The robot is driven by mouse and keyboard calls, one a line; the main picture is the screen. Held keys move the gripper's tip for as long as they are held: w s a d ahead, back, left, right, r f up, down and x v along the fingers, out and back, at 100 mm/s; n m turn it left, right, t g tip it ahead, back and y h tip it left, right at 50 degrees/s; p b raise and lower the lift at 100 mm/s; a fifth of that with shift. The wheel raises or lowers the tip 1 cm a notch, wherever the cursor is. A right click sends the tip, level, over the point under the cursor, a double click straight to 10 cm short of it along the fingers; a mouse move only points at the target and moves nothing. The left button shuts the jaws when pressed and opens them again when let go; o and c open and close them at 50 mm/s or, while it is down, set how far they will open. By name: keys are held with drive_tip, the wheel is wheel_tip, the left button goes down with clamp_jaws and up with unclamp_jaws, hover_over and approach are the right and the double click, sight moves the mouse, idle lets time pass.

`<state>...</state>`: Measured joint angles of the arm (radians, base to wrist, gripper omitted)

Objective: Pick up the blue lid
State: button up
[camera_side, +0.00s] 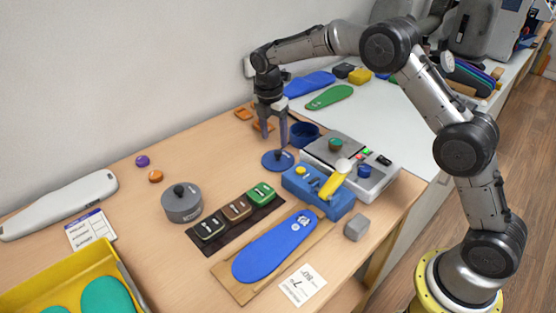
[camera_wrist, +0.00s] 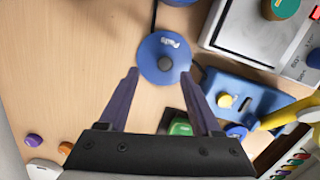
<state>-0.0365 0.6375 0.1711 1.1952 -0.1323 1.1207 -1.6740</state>
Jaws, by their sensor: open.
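The blue lid (camera_side: 270,162) lies flat on the wooden table, a round disc with a dark knob and a small white label. In the wrist view the blue lid (camera_wrist: 152,66) is just ahead of and between the fingertips. My gripper (camera_side: 274,138) points down with its fingers above the lid. In the wrist view my gripper (camera_wrist: 160,74) is open, one finger toward each side of the lid, with nothing between them. Whether the fingertips touch the lid cannot be told. A blue round pot (camera_side: 305,134) stands behind the lid.
A blue block device (camera_side: 318,194) with a yellow lever and a grey scale (camera_side: 345,150) stand close to the lid's right. A grey lidded pot (camera_side: 182,206) and a dark tray with coloured blocks (camera_side: 236,208) are in front. Table left of the lid is mostly clear.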

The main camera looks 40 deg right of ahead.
sight(278, 152)
drive_tip(key=f, duration=0.4)
drive_tip(key=shift+s+d+f, duration=0.1)
drive_tip(key=shift+s+d, duration=0.25)
drive_tip(key=shift+f, duration=0.55)
clamp_jaws()
